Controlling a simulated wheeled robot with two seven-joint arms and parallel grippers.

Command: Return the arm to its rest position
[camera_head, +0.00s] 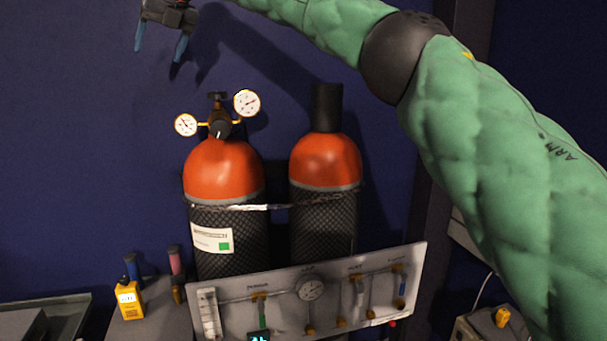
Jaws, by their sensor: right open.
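My right arm, in a green quilted sleeve with a black joint cover, comes in from the right edge and reaches up across the top of the head view. My right gripper (160,45) is at the top left, in front of the dark blue wall. Its two bluish fingers point down and stand apart, with nothing between them. It is above and left of the gas cylinders and touches nothing that I can see. Part of the wrist is cut off by the top edge. My left gripper is not in view.
Two orange-topped cylinders (223,170) (325,160) stand against the wall, the left one with two gauges (246,103). A valve panel (285,297) is in front of them. A yellow device (129,300) sits at lower left. The wall area at far left is clear.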

